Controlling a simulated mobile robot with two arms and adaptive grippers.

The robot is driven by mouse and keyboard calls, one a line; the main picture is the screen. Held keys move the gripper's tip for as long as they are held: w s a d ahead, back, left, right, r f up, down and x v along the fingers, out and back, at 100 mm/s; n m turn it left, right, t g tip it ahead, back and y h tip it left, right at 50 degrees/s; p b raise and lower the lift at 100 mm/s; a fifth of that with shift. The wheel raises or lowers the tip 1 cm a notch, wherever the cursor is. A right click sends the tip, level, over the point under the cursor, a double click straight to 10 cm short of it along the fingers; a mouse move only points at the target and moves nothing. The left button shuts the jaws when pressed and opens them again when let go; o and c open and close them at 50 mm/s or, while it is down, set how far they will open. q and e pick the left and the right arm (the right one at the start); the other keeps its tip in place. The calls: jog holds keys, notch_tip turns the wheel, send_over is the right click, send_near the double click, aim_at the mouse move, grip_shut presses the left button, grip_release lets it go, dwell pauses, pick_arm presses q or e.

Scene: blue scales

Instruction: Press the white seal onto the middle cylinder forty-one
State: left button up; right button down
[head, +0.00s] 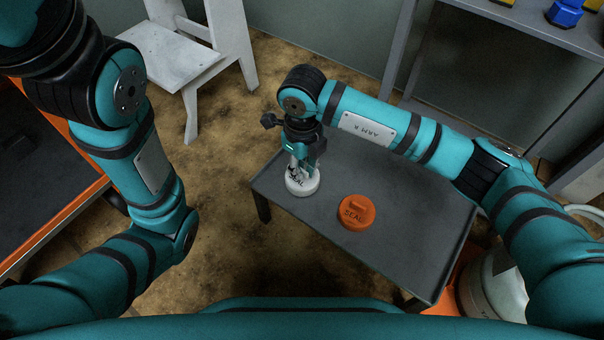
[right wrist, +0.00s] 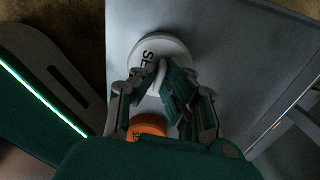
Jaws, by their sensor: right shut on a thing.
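The white seal (head: 301,184) is a round white disc with dark lettering at the left end of the grey table. My right gripper (head: 301,165) reaches down onto it from above and is shut on its raised grip. The right wrist view also shows the white seal (right wrist: 176,48), with the gripper fingers (right wrist: 162,76) around its middle ridge. I cannot tell whether the seal rests on the table or is just above it. My left arm comes in at the left, but its gripper is out of view. No cylinder marked forty-one is visible.
An orange seal (head: 356,212) lies on the grey table (head: 400,250), right of the white one. A white step stool (head: 170,55) stands at the back left. A grey shelf (head: 530,22) with a blue object (head: 565,13) is at the upper right. A white cylinder (head: 492,285) stands at the lower right.

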jog(key=shift+r+p, duration=1.25)
jog(key=shift+r, duration=0.45)
